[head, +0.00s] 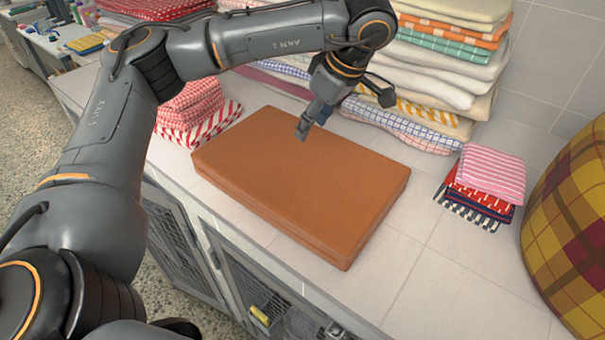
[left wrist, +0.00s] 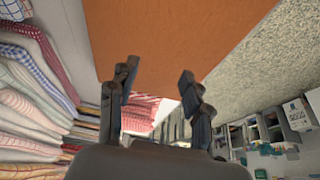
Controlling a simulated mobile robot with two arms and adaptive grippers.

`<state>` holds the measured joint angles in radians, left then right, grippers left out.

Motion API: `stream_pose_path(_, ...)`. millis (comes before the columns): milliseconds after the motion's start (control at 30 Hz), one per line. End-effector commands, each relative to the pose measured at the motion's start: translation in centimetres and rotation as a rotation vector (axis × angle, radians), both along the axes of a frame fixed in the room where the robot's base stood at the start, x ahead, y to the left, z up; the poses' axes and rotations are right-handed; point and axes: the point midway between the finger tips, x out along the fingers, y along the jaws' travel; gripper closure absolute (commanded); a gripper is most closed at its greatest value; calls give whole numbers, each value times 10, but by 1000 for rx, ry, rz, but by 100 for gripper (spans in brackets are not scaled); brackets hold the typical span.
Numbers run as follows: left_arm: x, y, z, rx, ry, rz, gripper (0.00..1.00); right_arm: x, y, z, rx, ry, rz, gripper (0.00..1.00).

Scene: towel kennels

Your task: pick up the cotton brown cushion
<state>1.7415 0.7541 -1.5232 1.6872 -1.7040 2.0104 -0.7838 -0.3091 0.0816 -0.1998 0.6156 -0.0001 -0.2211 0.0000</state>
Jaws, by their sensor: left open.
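The brown cushion (head: 300,190) is a flat, thick rectangular slab lying on the tiled counter in the head view. It also fills the top middle of the left wrist view (left wrist: 165,35). My left gripper (head: 312,122) is over the cushion's far part, pointing down; I cannot tell whether its tips touch the cushion. In the left wrist view the two fingers of my left gripper (left wrist: 156,82) are spread apart with nothing between them. My right gripper is not in view.
Stacks of folded towels (head: 430,85) stand along the wall behind the cushion. Red checked towels (head: 195,110) lie to its left. A small towel pile (head: 485,180) and a yellow plaid rounded object (head: 575,225) are to the right. Kennel doors (head: 260,290) are below the counter's front edge.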

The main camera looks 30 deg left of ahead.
Motion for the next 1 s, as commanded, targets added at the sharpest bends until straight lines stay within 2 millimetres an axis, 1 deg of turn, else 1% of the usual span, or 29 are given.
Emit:
stream_pose_path(233, 0, 15, -40, -2, 7, 2, 51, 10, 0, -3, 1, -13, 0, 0)
stream_pose_path(400, 1, 25, -65, -2, 4, 1, 51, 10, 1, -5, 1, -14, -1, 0)
stream_pose_path(500, 2, 29, -74, -2, 2, 0, 51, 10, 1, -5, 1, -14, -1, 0)
stream_pose_path(600, 2, 31, -78, -1, 1, -1, 51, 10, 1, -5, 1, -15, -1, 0)
stream_pose_path(667, 3, 32, -80, 0, 1, 0, 51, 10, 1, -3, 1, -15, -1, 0)
stream_pose_path(733, 3, 33, -85, 0, 4, 1, 51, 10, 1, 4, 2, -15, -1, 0)
stream_pose_path(867, 5, 36, -104, 0, 6, 1, 51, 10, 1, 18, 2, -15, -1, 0)
stream_pose_path(900, 5, 38, -111, 1, 5, 2, 51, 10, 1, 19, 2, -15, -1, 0)
stream_pose_path(1000, 6, 42, -123, 0, 3, 1, 51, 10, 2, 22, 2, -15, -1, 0)
